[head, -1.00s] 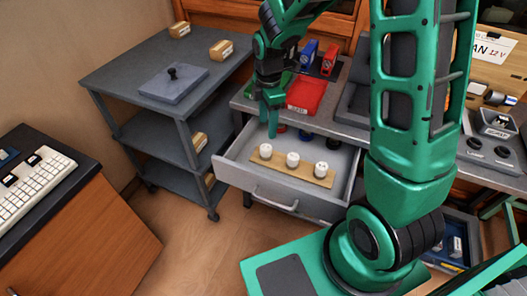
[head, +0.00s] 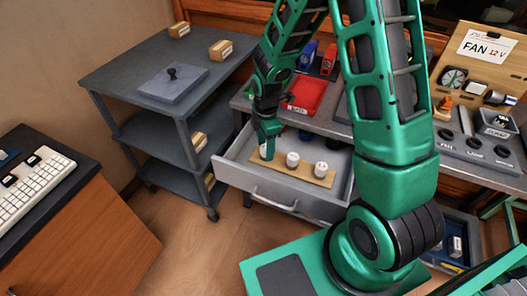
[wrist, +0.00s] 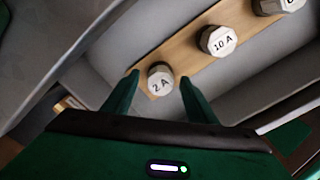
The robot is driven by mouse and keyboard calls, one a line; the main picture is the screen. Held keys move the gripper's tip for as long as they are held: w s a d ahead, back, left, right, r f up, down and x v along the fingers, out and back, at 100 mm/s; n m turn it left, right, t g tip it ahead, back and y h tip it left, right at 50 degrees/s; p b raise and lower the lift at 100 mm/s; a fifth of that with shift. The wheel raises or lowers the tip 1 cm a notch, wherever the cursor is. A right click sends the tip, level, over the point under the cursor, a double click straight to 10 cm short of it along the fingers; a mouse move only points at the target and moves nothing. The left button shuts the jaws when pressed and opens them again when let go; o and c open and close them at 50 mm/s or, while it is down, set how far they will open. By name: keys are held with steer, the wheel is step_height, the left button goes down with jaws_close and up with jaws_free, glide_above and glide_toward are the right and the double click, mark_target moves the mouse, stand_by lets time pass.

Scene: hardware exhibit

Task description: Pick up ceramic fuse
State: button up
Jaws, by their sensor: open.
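Several white ceramic fuses stand in a row on a wooden strip (head: 305,173) in the open grey drawer. In the wrist view the nearest fuse (wrist: 160,80) reads "2 A", the middle fuse (wrist: 218,40) reads "10 A", and the far fuse (wrist: 278,5) is cut off by the frame edge. My gripper (wrist: 156,88) is open, its green fingers on either side of the 2 A fuse. In the head view my gripper (head: 267,145) is over the left end of the strip and partly hides the leftmost fuse. The middle fuse (head: 292,160) and right fuse (head: 321,170) stand clear.
The drawer (head: 240,178) has raised walls around the strip. A red tray (head: 303,95) sits on the bench above. A grey cart (head: 120,85) with small boxes stands to the left. A fan test panel (head: 475,140) is at the right.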

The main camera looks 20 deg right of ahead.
jaws_close()
steer(key=shift+r, duration=0.1)
stand_by(0.3)
step_height(320, 180, up, 4)
steer(key=shift+w+r, duration=0.1)
steer(key=s+a+r, duration=0.6)
steer(key=s+a, duration=0.2)
steer(key=shift+a+r, duration=0.3)
steer(key=shift+a, duration=0.05)
